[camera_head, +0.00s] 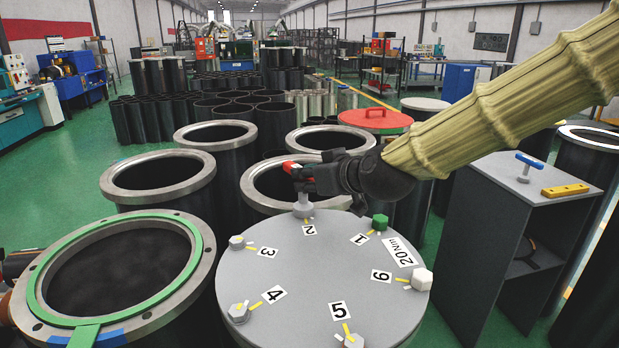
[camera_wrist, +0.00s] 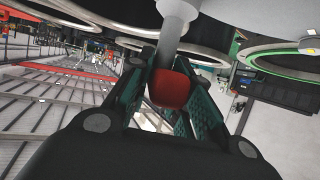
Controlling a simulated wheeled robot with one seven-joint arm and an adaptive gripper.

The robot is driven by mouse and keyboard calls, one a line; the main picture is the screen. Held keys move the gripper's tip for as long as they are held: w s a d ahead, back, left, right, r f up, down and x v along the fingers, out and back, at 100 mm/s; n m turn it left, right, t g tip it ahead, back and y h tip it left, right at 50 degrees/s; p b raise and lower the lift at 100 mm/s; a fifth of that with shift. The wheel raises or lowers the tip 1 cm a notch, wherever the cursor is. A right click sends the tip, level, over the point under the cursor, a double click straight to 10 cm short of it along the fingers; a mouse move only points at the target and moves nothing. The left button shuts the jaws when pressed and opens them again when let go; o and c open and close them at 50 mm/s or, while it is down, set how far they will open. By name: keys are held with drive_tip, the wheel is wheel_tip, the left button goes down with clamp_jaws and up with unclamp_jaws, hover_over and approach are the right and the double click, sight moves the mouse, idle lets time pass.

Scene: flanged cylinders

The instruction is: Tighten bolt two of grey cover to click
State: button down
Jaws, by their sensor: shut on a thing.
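The grey cover (camera_head: 335,268) lies on a cylinder at front centre, with numbered bolt positions and a "20 Nm" label. My gripper (camera_head: 303,172) is shut on the red handle (camera_head: 290,167) of a tool above position two. In the wrist view the red handle (camera_wrist: 170,88) sits between my fingers, with a grey shaft (camera_wrist: 178,14) running away from it. The tool's grey socket end (camera_head: 304,205) stands upright over position two and hides bolt two. Bolt one (camera_head: 380,222) has a green head. Bolts three (camera_head: 237,242), four (camera_head: 238,312) and six (camera_head: 421,279) look pale grey.
An open cylinder with a green ring (camera_head: 38,290) stands close at left. Other open flanged cylinders (camera_head: 160,178) stand behind. A dark cabinet (camera_head: 490,235) at right carries a blue-handled tool (camera_head: 527,162) and a yellow bar (camera_head: 565,190). A red lid (camera_head: 375,120) lies behind my arm.

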drive_tip(key=shift+f, duration=0.25)
drive_tip(key=shift+r, duration=0.2)
drive_tip(key=shift+w+r+p, duration=0.1)
drive_tip(key=shift+r+p, duration=2)
drive_tip(key=shift+r, duration=1.15)
drive_tip(key=shift+d, duration=0.15)
